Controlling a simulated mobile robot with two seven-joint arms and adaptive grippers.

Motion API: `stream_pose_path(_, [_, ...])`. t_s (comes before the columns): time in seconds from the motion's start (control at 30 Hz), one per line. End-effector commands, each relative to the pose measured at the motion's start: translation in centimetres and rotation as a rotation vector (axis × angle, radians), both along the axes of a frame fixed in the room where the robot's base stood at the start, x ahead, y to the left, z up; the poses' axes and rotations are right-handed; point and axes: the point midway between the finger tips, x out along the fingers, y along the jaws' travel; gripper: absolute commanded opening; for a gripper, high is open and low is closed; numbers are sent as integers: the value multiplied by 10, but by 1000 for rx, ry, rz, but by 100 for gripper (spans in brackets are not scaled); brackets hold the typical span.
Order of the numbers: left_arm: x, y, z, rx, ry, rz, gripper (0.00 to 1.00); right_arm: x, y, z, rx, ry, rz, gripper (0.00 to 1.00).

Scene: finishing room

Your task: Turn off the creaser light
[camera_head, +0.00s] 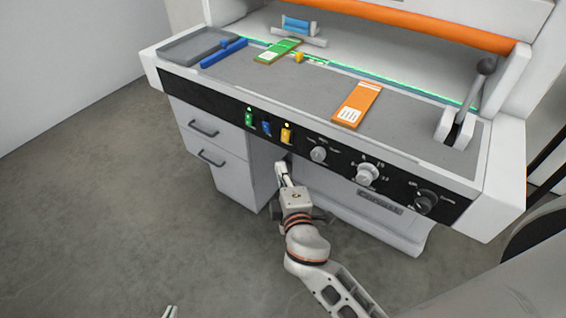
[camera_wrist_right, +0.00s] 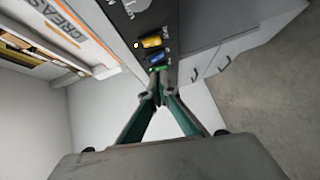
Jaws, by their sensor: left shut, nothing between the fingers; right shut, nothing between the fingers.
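The creaser (camera_head: 410,165) is a white machine with a black front panel. The panel carries a green switch (camera_head: 248,117), a blue switch (camera_head: 267,129) and a yellow switch (camera_head: 287,134). Small lamps above the green and yellow ones look lit; the labels are too small to read. A green glowing light strip (camera_head: 400,86) runs along the bed. My right gripper (camera_head: 281,168) is shut and empty, just below the yellow switch in the head view. In the right wrist view its closed fingertips (camera_wrist_right: 158,92) point toward the panel. My left gripper (camera_head: 170,312) barely shows at the bottom edge, shut.
Dark-pointered knobs, including a grey knob (camera_head: 318,154) and a larger knob (camera_head: 367,174), sit right of the switches. A lever (camera_head: 470,100) stands at the right end. Drawers (camera_head: 210,140) are below left. An orange card (camera_head: 357,104) lies on the bed. The floor at left is clear.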

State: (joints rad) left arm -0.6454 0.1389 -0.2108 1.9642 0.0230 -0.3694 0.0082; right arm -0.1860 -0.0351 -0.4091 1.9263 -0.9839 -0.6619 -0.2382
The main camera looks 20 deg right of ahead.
Motion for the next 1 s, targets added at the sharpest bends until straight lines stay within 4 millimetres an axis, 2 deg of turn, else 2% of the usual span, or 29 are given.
stream_pose_path(0.43, [-2,0,-2,-1,5,0,0,86,-10,-10,-1,-2,0,0])
stream_pose_path(0.5, [-2,-1,0,-2,4,0,0,91,-21,-13,-4,-1,-2,0])
stream_pose_path(0.7, [-1,-1,2,-2,2,-2,0,103,-36,-17,-1,0,0,0])
stream_pose_path(1.0, [-1,-1,3,-2,0,-1,0,107,-41,-19,1,0,0,0])
